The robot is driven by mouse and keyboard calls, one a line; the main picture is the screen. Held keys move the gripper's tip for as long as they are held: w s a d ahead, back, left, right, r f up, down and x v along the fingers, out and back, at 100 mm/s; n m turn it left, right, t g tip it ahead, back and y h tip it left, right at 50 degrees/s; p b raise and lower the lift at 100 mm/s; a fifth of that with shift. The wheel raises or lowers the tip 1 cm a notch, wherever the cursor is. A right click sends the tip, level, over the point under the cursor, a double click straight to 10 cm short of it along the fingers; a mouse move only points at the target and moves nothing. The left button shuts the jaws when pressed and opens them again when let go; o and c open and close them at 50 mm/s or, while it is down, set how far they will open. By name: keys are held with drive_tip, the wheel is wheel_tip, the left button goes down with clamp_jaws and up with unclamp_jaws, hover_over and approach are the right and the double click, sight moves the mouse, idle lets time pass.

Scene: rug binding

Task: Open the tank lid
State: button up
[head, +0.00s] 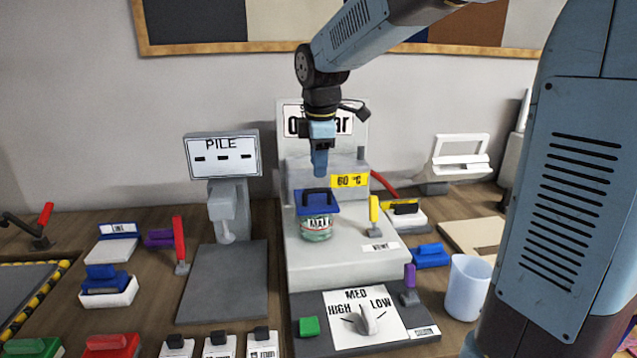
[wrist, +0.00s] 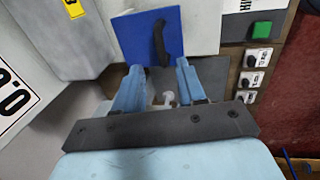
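The tank (head: 316,228) is a small greenish jar with a label, standing on the grey machine's platform. A square blue lid (head: 329,210) with a black arched handle (head: 317,195) covers its top. My gripper (head: 320,172) points down just above the handle and appears apart from it. In the wrist view the two blue fingers (wrist: 159,72) are spread with a gap between them and nothing held. The blue lid (wrist: 132,38) and its black handle (wrist: 160,43) lie just beyond the fingertips. The jar's body is hidden there.
Behind the lid is the machine's upright back with a yellow "60 °C" label (head: 349,181). A yellow-handled lever (head: 374,215) stands close right of the tank. A grey stand with a "PILE" sign (head: 222,155) is at left. A knob panel (head: 365,318) is in front, a translucent cup (head: 467,287) at right.

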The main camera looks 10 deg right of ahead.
sight(318, 190)
drive_tip(key=shift+w+f, duration=0.2)
drive_tip(key=shift+f, duration=0.8)
drive_tip(key=shift+w+f, duration=0.2)
drive_tip(key=shift+f, duration=0.85)
drive_tip(key=shift+w+f, duration=0.2)
drive_tip(key=shift+f, duration=0.8)
drive_tip(key=shift+c, duration=0.2)
clamp_jaws()
